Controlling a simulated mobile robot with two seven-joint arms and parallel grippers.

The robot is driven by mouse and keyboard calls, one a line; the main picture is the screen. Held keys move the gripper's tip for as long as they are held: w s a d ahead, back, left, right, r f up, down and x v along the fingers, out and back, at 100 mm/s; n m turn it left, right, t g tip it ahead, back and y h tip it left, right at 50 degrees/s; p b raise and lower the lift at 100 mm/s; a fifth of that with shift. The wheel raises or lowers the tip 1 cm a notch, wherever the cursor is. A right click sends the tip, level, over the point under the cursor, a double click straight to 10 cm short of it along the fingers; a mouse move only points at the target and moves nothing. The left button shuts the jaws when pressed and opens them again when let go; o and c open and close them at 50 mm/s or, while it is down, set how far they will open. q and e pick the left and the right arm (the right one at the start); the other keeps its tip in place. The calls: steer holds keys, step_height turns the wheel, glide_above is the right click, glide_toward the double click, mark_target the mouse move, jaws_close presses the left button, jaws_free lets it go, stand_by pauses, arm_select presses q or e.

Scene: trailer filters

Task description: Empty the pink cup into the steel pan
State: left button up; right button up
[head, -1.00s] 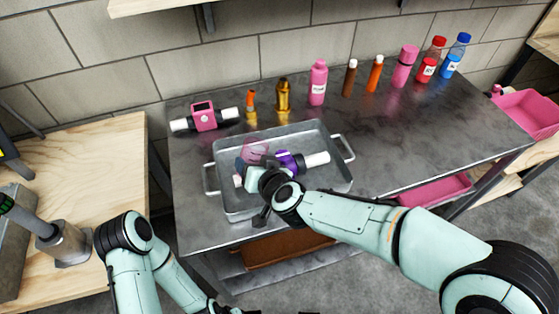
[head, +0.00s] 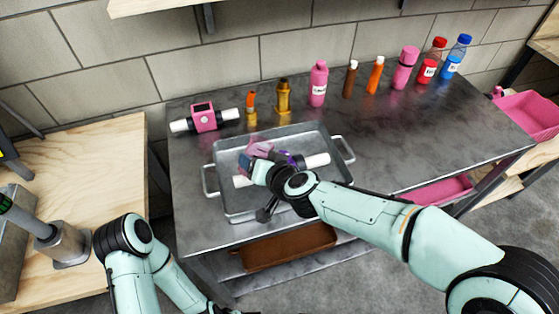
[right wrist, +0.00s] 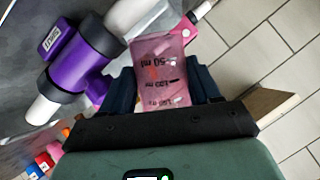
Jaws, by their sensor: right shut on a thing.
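The pink cup (head: 262,147) is see-through, with dark volume marks that show in the right wrist view (right wrist: 160,70). My right gripper (head: 252,165) is shut on the cup and holds it tilted over the steel pan (head: 240,208). In the right wrist view the two dark fingers (right wrist: 165,88) are on either side of the cup. A small reddish patch shows through its wall; I cannot tell what is inside. The purple filter body (right wrist: 82,58) with white pipe ends lies in the pan, partly hidden by my right arm in the head view. My left gripper is out of sight.
A pink filter with white pipes (head: 204,117) stands left behind the pan. Several bottles, including a pink one (head: 318,84), stand along the back of the dark table. The table right of the pan is clear. A pink bin (head: 527,114) is at far right.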

mark_target(266, 150)
steer(key=shift+w+d+r+m+g+y, duration=0.15)
steer(key=shift+w+d+m+g+y, duration=0.1)
steer(key=shift+m+g+y, duration=0.2)
stand_by(0.8)
steer(key=shift+a+f+m+g+y+p, duration=0.1)
steer(key=shift+f+m+g+y+p, duration=0.15)
steer(key=shift+m+g+p, duration=0.15)
stand_by(0.7)
steer(key=shift+r+m+g+y+p, duration=0.35)
steer(key=shift+r+m+y+p, duration=0.25)
steer(key=shift+p, duration=0.55)
stand_by(0.6)
steer(key=shift+w+d+r+m+g+y+p, duration=0.15)
steer(key=shift+d+r+m+g+y+p, duration=0.3)
steer(key=shift+p, duration=0.95)
steer(key=shift+w+d+r+m+g+y+p, duration=0.25)
steer(key=shift+w+d+r+m+p, duration=0.1)
steer(key=shift+w+m+p, duration=0.3)
stand_by(1.2)
steer(key=shift+r+y, duration=0.1)
steer(key=shift+y, duration=0.2)
stand_by(0.4)
